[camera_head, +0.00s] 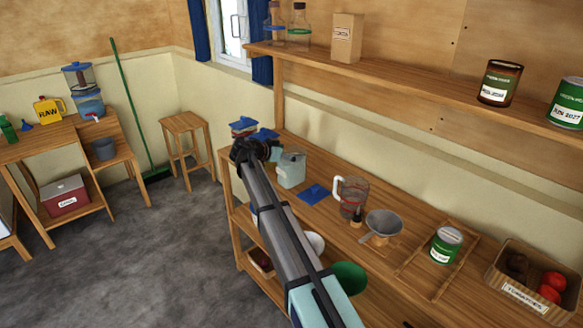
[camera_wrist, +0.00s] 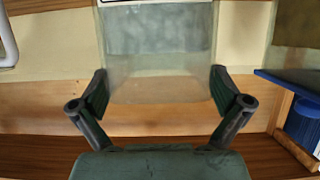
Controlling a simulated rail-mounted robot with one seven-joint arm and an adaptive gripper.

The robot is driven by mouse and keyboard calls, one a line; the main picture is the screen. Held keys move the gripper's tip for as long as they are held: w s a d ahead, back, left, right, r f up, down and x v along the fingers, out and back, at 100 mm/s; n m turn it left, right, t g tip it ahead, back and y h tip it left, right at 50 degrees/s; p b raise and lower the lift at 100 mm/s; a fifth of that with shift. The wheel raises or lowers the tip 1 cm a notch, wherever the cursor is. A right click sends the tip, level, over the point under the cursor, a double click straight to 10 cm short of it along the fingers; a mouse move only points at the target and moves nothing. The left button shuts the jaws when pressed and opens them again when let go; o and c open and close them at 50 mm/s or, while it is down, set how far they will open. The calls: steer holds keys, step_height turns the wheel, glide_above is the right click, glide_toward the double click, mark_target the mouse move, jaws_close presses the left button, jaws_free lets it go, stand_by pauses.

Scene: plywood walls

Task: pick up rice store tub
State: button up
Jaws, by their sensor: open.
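A pale, see-through tub (camera_head: 291,170) stands on the workbench at the middle of the head view, just right of my gripper (camera_head: 257,150). In the wrist view what looks like the same tub (camera_wrist: 158,60) is between my open fingers (camera_wrist: 160,92), one finger close along each side. I cannot tell whether they touch it. Its upper part looks greyish, with the edge of a white label at the top of the picture. The label's words are out of view, so I cannot read whether it says rice. My wrist hides part of the bench behind it.
Blue-lidded containers (camera_head: 243,125) stand close behind my gripper. A flat blue lid (camera_head: 313,193), a measuring jug (camera_head: 352,197) and a funnel (camera_head: 383,224) are on the bench to the right. A shelf (camera_head: 420,82) runs above. A crate of tomatoes (camera_head: 515,291) is at the far right.

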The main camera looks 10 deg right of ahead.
steer(key=shift+w+d+f, duration=0.15)
steer(key=shift+w+d, duration=0.1)
steer(key=shift+d, duration=0.1)
steer(key=c, duration=1.8)
